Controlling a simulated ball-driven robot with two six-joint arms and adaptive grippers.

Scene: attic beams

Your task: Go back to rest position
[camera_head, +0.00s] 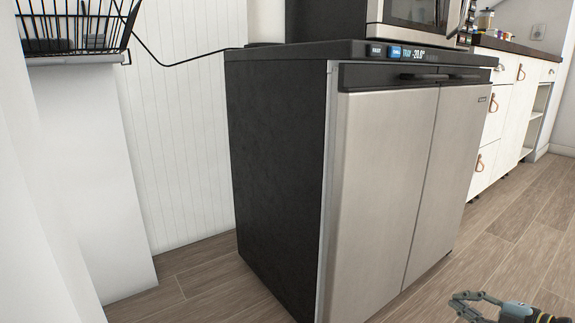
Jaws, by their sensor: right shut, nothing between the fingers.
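My right gripper (463,305) shows at the bottom right edge of the head view, over the wooden floor. Its grey fingers point left, and it is shut and empty. It is apart from the steel doors of the fridge (390,180), which stand to its left and behind it. Most of my right arm is cut off by the picture's edge. My left gripper is not in the view.
The two-door fridge has both doors closed and a microwave (415,12) on top. A black wire basket (75,30) sits on a white ledge at the upper left. White drawers (500,120) stand at the right. The wooden floor (510,240) is clear at the right.

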